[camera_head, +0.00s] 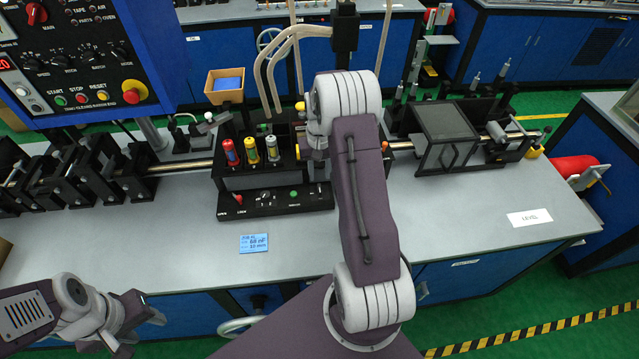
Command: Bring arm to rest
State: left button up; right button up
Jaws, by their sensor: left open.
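My left gripper (140,332) is at the lower left, in front of the bench's front edge. Its jaws are open and nothing shows between them. My right arm rises from the bottom middle, folded upward across the bench. Its wrist end is at the black fixture block, and the right gripper is hidden behind my own arm. The grey bench top (420,225) lies beneath and behind the arm.
A black fixture with coloured cylinders (251,150) stands left of my right arm. A blue control panel (90,60) overhangs the upper left. A dark box-like unit (445,135) sits on the rail at right. The bench's right front is clear around the LEVEL label (530,217).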

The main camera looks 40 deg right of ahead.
notch_tip(320, 180, up, 2)
jog(key=shift+r, duration=0.25)
jog(key=s+a+r+n+t, duration=0.15)
jog(key=a+r+n, duration=0.4)
jog(key=a, duration=0.85)
jog(key=s+a+f, duration=0.1)
jog(key=s+a, duration=0.1)
jog(key=s, duration=0.5)
jog(key=s+a+f, duration=0.1)
jog(key=s+a, duration=0.2)
jog(key=s, duration=0.4)
jog(key=shift+f, duration=0.4)
